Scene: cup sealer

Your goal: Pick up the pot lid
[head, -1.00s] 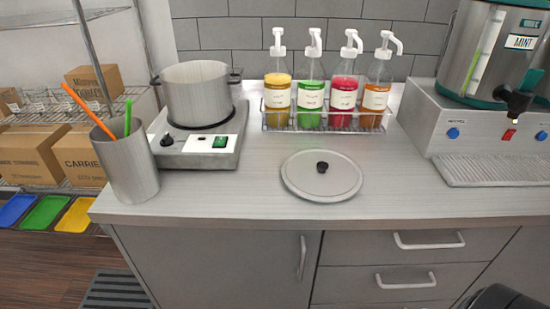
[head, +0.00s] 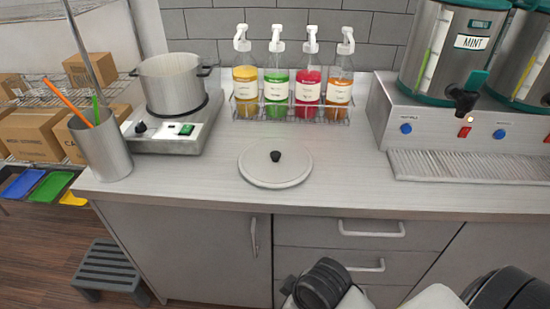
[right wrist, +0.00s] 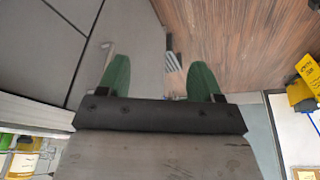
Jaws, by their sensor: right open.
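The pot lid (head: 262,172) is a round grey disc with a black knob (head: 275,156) on top. In the head view it lies flat on the counter (head: 350,180), near its front edge. The pot (head: 170,88) stands open on the hot plate (head: 150,140) at the back left. My right gripper (right wrist: 158,75) shows in the right wrist view with its two green fingers spread apart and nothing between them. The lid does not show in that view. My left gripper is not in view.
A rack of pump bottles (head: 292,90) stands behind the lid. A steel cup (head: 103,150) with straws stands at the counter's left end. Dispensers (head: 455,60) stand on the right. Drawers (head: 340,230) are below the counter. A grey stool (head: 105,268) is on the floor at left.

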